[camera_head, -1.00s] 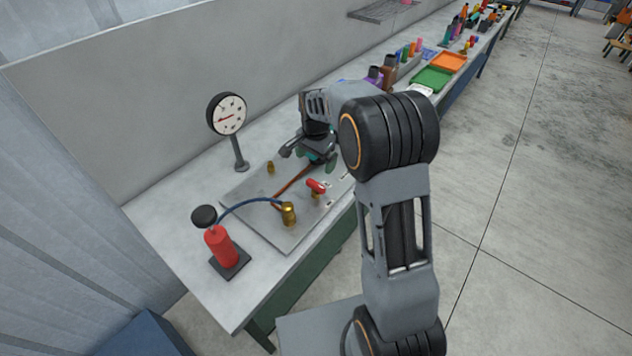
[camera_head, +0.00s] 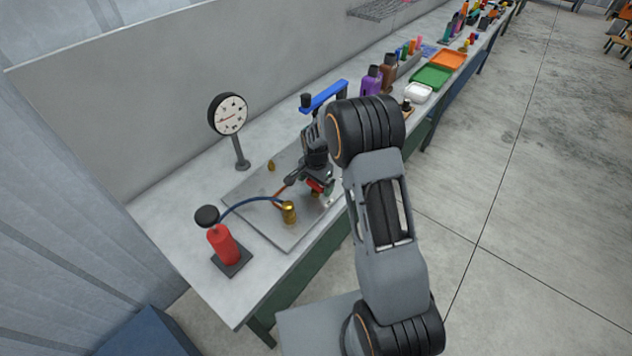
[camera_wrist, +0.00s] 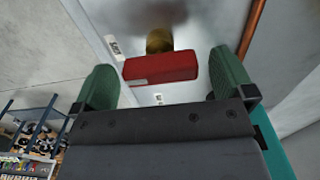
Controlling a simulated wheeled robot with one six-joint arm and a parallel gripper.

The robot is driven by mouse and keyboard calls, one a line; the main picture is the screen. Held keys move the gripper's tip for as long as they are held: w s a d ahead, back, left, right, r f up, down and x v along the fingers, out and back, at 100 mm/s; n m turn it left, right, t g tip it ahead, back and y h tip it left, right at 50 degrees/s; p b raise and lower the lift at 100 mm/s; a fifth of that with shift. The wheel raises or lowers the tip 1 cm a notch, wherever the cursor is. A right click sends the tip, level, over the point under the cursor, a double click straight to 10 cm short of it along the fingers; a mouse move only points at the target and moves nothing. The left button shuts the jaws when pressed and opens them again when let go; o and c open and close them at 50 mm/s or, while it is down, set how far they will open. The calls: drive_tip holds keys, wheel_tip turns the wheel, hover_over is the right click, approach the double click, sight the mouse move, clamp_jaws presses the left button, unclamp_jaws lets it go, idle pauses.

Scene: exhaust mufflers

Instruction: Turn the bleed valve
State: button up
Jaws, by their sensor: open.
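The bleed valve has a red handle (camera_wrist: 160,68) on a brass body (camera_wrist: 160,40). In the wrist view the handle lies crosswise between the two green fingertips of my gripper (camera_wrist: 168,85), with a gap on each side. The gripper is open and does not appear to touch the handle. In the head view my gripper (camera_head: 309,184) is low over the metal plate (camera_head: 258,208), right at the valve. There the gripper mostly hides the valve, and only a bit of red handle (camera_head: 317,185) shows.
A brass fitting (camera_head: 289,212) with a blue hose joins a red hand pump (camera_head: 223,245) at the front left. A dial gauge (camera_head: 229,115) stands behind the plate. A small brass piece (camera_head: 271,166) and a copper pipe are on the plate. A blue-armed frame (camera_head: 324,95) stands behind my arm.

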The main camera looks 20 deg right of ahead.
drive_tip(key=c, duration=0.9)
drive_tip(key=shift+n, duration=0.3)
drive_tip(key=n+b, duration=0.2)
drive_tip(key=n, duration=0.1)
drive_tip(key=shift+f+b, duration=0.1)
drive_tip(key=shift+b, duration=0.2)
drive_tip(key=n+b, duration=0.2)
drive_tip(key=n, duration=0.3)
drive_tip(key=n+b, duration=0.2)
drive_tip(key=n, duration=0.2)
drive_tip(key=shift+n, duration=0.4)
drive_tip(key=shift+n+b, duration=0.45)
drive_tip(key=shift+n, duration=1.75)
drive_tip(key=shift+r, duration=0.2)
